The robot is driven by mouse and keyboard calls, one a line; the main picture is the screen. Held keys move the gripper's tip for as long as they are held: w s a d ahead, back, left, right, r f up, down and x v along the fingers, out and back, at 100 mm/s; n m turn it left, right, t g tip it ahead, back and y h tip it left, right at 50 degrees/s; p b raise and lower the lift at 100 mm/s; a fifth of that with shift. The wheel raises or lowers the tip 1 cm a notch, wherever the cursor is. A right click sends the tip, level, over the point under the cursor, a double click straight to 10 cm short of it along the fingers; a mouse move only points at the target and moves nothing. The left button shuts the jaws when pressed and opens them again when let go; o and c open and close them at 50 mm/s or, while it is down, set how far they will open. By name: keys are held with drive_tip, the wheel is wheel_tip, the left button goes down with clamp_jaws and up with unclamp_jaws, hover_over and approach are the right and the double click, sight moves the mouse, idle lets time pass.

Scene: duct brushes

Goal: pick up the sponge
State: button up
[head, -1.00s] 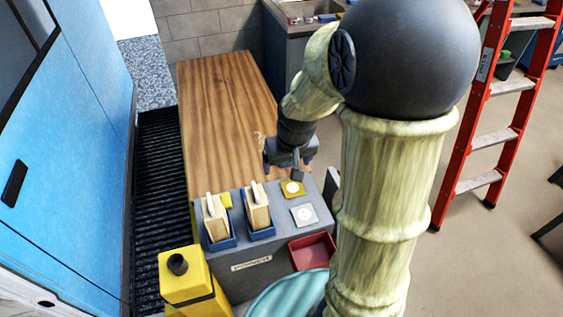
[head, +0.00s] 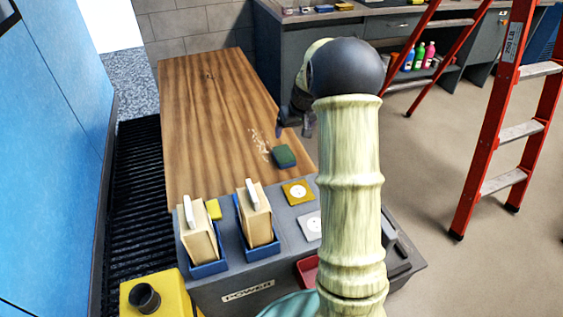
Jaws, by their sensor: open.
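A dark green sponge (head: 284,157) lies on the wooden table top (head: 215,90), near its right edge and just behind the grey console. Pale crumbs or scuffs are on the wood to its left. My gripper (head: 307,130) is above the table's right edge, a little beyond the sponge and to its right, apart from it. It is small and dark in the view and partly covered by my arm. The jaws are open, and no held thing shows in them.
The grey console (head: 290,220) at the table's near end bears two blue holders (head: 262,246) with upright tan blocks, a yellow block (head: 214,209) and a red tray (head: 307,269). A red ladder (head: 487,185) stands right. Open floor lies between.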

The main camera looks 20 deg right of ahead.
drive_tip(key=shift+s+r, duration=0.1)
drive_tip(key=shift+r, duration=0.05)
drive_tip(key=b, duration=0.2)
hover_over(284, 154)
drive_tip(key=s, duration=0.2)
drive_tip(key=f, duration=1.1)
drive_tip(key=shift+s+d+f, duration=0.15)
drive_tip(key=shift+d+f, duration=0.05)
drive_tip(key=shift+d, duration=0.15)
drive_tip(key=shift+a+f, duration=0.15)
drive_tip(key=shift+f, duration=0.3)
drive_tip(key=shift+w+b+x, duration=0.25)
drive_tip(key=shift+b+x, duration=0.1)
drive_tip(key=shift+x, duration=1.8)
drive_tip(key=shift+a+f, duration=0.15)
